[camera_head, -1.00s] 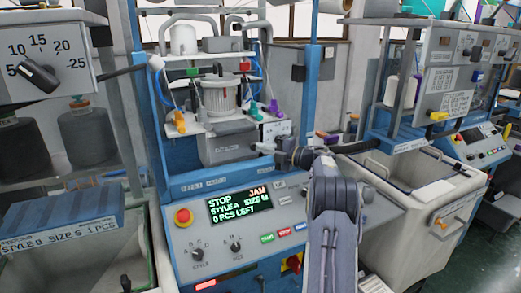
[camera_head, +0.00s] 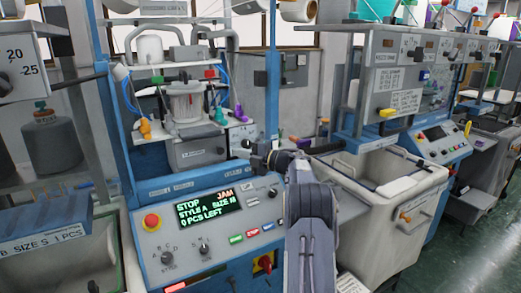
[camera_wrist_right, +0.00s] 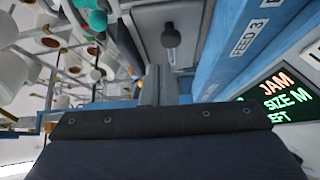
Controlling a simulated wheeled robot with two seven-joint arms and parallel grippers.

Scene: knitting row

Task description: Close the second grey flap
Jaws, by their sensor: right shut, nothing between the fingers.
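The knitting machine's screen (camera_head: 208,208) reads STOP, JAM, STYLE A, 0 PCS LEFT. A grey flap-like panel (camera_head: 198,153) sits below the white spool on the machine. In the right wrist view a grey panel (camera_wrist_right: 150,25) with a dark knob (camera_wrist_right: 170,37) lies ahead of the fingers; I cannot tell which numbered flap it is. My right gripper (camera_head: 255,152) is just right of the grey panel, apart from it in the head view. Its fingers (camera_wrist_right: 158,85) are shut and empty in the wrist view. My left gripper is out of view.
A blue rail marked FEED 3 (camera_wrist_right: 245,45) runs close beside the right gripper. A blue post (camera_head: 272,70) stands behind it. A pale bin (camera_head: 385,190) stands to the right. Spools and guides crowd the machine's upper shelf.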

